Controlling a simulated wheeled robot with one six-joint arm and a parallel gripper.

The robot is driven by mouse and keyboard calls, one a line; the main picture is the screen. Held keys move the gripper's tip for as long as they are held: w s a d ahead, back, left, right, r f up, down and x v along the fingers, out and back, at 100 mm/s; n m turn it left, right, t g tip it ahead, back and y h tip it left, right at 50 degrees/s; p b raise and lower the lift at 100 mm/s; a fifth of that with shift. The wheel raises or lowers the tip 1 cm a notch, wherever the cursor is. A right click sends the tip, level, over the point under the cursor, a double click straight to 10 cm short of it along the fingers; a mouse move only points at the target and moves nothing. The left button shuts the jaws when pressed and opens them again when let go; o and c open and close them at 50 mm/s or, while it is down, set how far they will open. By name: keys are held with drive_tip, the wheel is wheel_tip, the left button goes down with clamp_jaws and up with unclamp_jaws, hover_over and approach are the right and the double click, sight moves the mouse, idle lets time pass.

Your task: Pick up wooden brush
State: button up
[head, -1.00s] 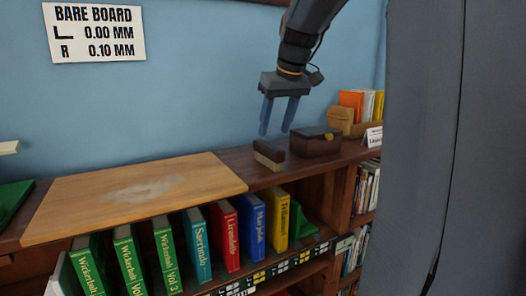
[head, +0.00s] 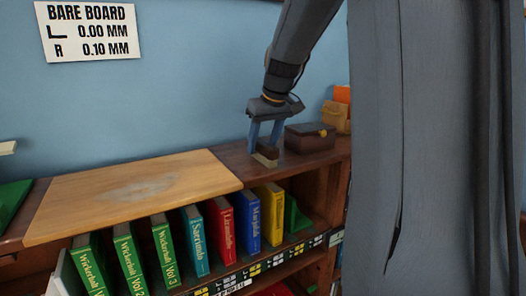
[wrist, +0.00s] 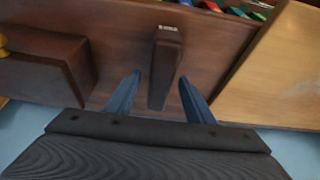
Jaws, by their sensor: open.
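The wooden brush (head: 265,157) is a small dark brown block with a paler lower part, on top of the bookcase. It also shows in the wrist view (wrist: 163,70), lying lengthwise away from the camera. My gripper (head: 265,150) is open and lowered over the brush, pointing down. In the wrist view the brush lies between the lines of the two blue fingers (wrist: 157,95), with a gap on each side. The fingers are not closed on it. In the head view the fingers partly cover the brush.
A dark wooden box with a brass clasp (head: 310,138) stands close to the right of the brush. A pale board (head: 130,195) lies to the left on the bookcase top (head: 232,160). Several upright books (head: 222,230) fill the shelf below. The blue wall is behind.

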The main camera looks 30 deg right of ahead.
sight(264, 142)
drive_tip(key=shift+f, duration=0.25)
idle(0.4)
drive_tip(key=c, duration=1.2)
drive_tip(key=shift+o, duration=0.2)
wheel_tip(264, 142, up, 11)
drive_tip(key=shift+f+b, duration=0.2)
drive_tip(key=shift+b, duration=0.9)
drive_tip(key=o, duration=0.5)
drive_tip(key=c, duration=0.3)
drive_tip(key=shift+c, duration=0.3)
